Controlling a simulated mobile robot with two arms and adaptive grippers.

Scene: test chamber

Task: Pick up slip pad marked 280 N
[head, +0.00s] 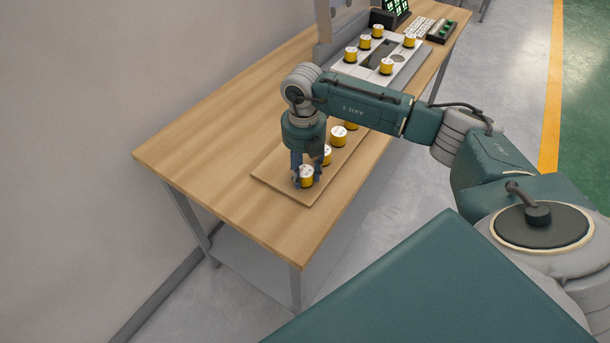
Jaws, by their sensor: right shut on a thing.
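Several yellow slip pads with white tops stand in a row on a thin wooden board (306,196) on the table. My right gripper (305,181) points down over the board's near end and is shut on the nearest slip pad (306,173). That pad seems to be at board level; I cannot tell whether it is lifted. A second slip pad (326,156) stands just behind it, close to the fingers. A third slip pad (338,136) stands farther along, and another is partly hidden by my arm. The markings on the tops are too small to read. My left gripper is not in view.
A grey fixture plate (398,84) farther back carries several more yellow pads around a dark panel. The wooden table (215,130) is bare on the left, beside the wall.

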